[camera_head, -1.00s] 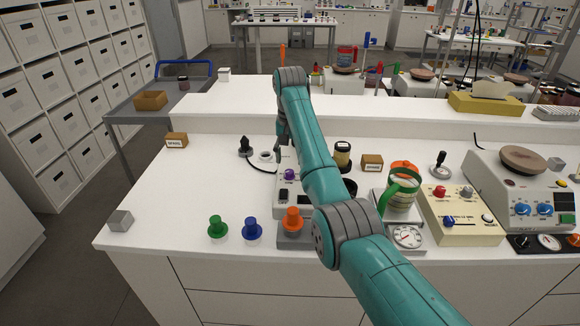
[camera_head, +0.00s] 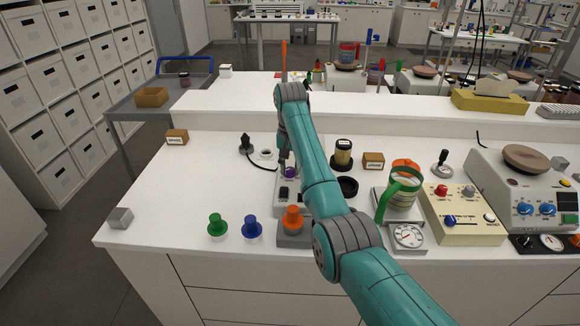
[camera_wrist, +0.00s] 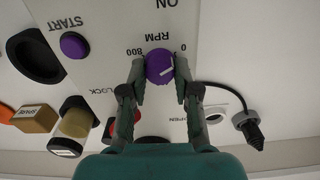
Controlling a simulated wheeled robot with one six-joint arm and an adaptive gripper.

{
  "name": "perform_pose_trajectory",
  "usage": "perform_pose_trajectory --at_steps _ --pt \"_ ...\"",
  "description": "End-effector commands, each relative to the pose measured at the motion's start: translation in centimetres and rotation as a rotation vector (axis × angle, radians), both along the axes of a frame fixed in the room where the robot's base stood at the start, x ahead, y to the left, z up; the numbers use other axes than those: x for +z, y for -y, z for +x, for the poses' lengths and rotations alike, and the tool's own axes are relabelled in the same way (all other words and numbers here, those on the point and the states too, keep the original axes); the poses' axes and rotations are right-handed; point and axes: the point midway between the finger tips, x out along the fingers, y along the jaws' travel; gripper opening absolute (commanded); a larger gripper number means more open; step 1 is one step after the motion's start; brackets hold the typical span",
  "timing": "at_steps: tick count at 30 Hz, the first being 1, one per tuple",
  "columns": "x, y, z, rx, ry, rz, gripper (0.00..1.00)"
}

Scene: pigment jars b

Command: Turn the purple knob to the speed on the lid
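The purple knob (camera_wrist: 159,66) is on a white machine panel, between the labels 0 and 800 with RPM below it. Its white pointer line points right in the wrist view, toward the 0 side. The knob also shows small in the head view (camera_head: 290,172). My gripper (camera_wrist: 160,68) is open, with one fingertip on each side of the knob and narrow gaps beside it.

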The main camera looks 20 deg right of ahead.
Motion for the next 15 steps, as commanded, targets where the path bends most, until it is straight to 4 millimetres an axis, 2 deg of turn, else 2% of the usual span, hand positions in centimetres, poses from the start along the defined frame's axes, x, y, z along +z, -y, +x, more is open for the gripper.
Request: perform_pose_trajectory --at_steps 8,15 --pt "-0.02 0.01 0.00 -0.028 0.000 0.000 0.00" --pt "-0.02 0.03 -0.02 -0.153 -0.001 0.000 0.00"
